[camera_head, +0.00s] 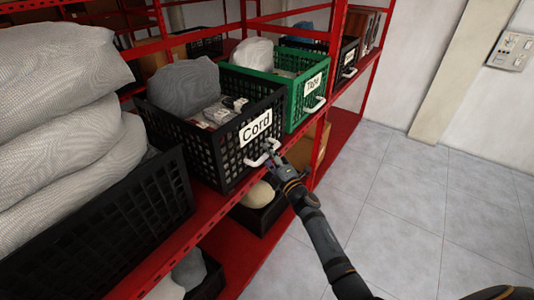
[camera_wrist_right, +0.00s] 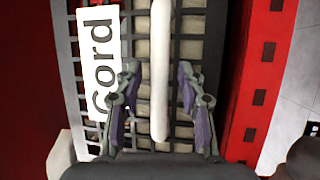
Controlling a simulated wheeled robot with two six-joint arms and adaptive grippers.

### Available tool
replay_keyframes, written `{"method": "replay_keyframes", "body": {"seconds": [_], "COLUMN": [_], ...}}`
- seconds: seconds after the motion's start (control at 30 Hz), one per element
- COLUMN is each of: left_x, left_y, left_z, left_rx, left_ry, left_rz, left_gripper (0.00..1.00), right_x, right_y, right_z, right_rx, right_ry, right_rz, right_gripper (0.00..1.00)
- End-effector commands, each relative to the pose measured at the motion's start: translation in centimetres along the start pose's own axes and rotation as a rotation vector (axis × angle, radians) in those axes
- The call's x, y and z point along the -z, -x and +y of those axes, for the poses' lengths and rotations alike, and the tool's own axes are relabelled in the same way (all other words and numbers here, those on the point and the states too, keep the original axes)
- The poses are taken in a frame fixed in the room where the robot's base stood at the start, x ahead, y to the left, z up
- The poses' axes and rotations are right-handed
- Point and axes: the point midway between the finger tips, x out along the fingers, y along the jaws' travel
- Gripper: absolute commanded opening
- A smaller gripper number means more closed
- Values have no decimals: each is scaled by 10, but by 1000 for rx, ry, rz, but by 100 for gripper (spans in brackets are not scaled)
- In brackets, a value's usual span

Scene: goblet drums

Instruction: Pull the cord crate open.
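The black cord crate (camera_head: 207,150) stands on a red shelf, with a white "Cord" label on its front. It holds a grey sack and small packages. Its white handle (camera_head: 257,159) is below the label. My right gripper (camera_head: 273,156) is at the handle's right part. In the right wrist view, the handle (camera_wrist_right: 160,70) runs between the two fingers of my right gripper (camera_wrist_right: 161,90), with a gap on each side. The gripper is open. The label (camera_wrist_right: 102,65) lies left of the fingers. My left gripper is not in view.
A green "Tape" crate (camera_head: 297,103) stands right behind the cord crate, with another black crate (camera_head: 348,62) beyond. A black crate (camera_head: 110,222) with stacked white sacks is nearer at left. Red shelf posts and edges (camera_head: 190,232) surround them. Tiled floor (camera_head: 420,210) at right is clear.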

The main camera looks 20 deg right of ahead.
Motion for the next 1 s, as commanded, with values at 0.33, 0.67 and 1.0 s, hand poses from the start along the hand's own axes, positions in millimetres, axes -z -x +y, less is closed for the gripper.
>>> {"method": "replay_keyframes", "body": {"seconds": [0.33,0.67,1.0], "left_x": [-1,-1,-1], "left_y": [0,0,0], "left_z": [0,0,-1], "left_rx": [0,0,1], "left_ry": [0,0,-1], "left_rz": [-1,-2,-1], "left_gripper": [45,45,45], "right_x": [0,0,0], "right_y": [-4,-3,-3], "right_z": [0,0,-1], "right_rx": [1,1,1], "right_ry": [0,0,0], "right_rz": [0,-1,-1], "right_gripper": [34,0,0]}}
